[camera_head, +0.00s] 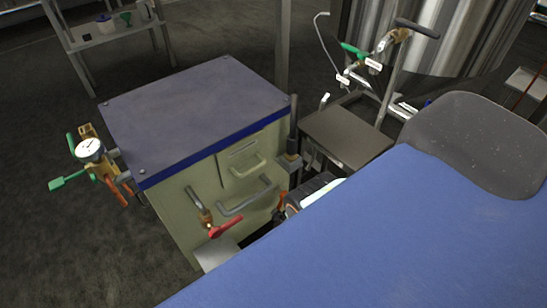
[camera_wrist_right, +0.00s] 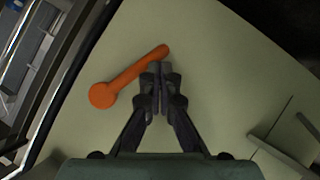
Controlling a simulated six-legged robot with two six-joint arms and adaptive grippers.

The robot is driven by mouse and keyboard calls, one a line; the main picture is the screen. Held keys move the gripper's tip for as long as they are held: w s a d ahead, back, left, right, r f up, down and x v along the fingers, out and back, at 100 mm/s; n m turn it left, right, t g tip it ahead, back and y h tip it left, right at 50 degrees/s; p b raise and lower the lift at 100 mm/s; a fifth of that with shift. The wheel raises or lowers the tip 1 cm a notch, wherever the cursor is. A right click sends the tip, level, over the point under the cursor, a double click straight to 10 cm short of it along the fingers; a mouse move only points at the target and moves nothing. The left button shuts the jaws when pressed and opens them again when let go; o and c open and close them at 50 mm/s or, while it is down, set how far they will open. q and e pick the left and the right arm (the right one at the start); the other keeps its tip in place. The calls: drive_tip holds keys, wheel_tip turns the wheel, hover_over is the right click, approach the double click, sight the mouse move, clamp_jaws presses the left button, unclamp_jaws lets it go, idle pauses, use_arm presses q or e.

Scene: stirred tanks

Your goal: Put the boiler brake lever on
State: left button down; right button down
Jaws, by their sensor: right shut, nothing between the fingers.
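An orange lever (camera_wrist_right: 133,75), which looks like the boiler brake lever, lies against the pale front panel of the cabinet in the right wrist view. Its round hub is at lower left and its arm slants up to the right. It shows small in the head view (camera_head: 282,201), by the cabinet's right front edge. My right gripper (camera_wrist_right: 158,72) is shut and empty, its fingertips just beside and below the lever's free end. I cannot tell whether they touch it. In the head view the gripper (camera_head: 279,215) is small and partly hidden. My left gripper is not in view.
The cabinet (camera_head: 195,95) has a grey top with a blue edge, grey handles (camera_head: 245,196) and a red-handled valve (camera_head: 226,227). A gauge (camera_head: 90,150) with green and orange handles juts out at left. A dark upright handle (camera_head: 293,125) stands at its right side.

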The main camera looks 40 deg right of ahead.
drive_tip(key=shift+d+f, duration=0.7)
drive_tip(key=shift+d, duration=0.35)
drive_tip(key=v, duration=0.8)
idle(0.8)
idle(0.5)
